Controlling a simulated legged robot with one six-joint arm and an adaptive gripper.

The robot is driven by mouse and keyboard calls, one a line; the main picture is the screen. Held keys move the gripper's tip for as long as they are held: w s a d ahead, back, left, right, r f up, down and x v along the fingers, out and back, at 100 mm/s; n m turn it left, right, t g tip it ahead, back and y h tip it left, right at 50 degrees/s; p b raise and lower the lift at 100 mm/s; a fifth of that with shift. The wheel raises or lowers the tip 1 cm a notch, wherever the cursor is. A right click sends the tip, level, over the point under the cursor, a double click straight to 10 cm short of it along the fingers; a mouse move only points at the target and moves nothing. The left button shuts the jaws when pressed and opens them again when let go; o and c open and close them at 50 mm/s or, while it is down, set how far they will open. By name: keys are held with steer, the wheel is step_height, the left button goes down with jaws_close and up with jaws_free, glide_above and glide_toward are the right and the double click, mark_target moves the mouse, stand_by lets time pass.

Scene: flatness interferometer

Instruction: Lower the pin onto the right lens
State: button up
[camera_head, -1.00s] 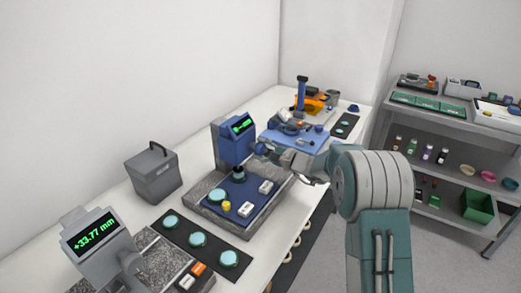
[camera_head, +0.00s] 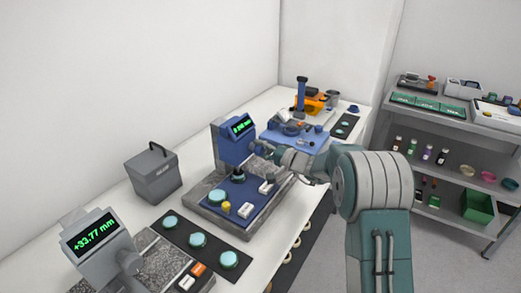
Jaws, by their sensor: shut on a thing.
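The blue gauge (camera_head: 235,153) stands at the back of a granite base, with a lit green readout. Its dark pin (camera_head: 238,173) points down over the blue plate (camera_head: 257,203). I cannot tell whether the pin touches anything, and any lens beneath it is hidden. A teal lens (camera_head: 217,197) lies on the plate to the left of the pin. My gripper (camera_head: 268,150) is at the right side of the gauge, shut on what looks like its side knob, which the fingers largely hide. A small dark piece (camera_head: 270,178) shows below the gripper.
White blocks (camera_head: 246,210) and a yellow knob (camera_head: 226,207) sit on the plate. Several lenses (camera_head: 198,239) lie on a black mat in front. A second gauge (camera_head: 92,234) reads +33.77 mm. A grey case (camera_head: 153,173) stands left; a blue tray (camera_head: 305,142) lies behind my gripper.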

steer(key=shift+s+a+f, duration=0.1)
steer(key=shift+f, duration=0.25)
steer(key=o, duration=1.2)
steer(key=shift+c, duration=0.2)
steer(key=shift+r, duration=0.1)
steer(key=shift+r, duration=0.1)
steer(key=shift+s+d, duration=0.15)
steer(key=shift+d, duration=0.25)
steer(key=v, duration=1.1)
steer(key=shift+n, duration=0.3)
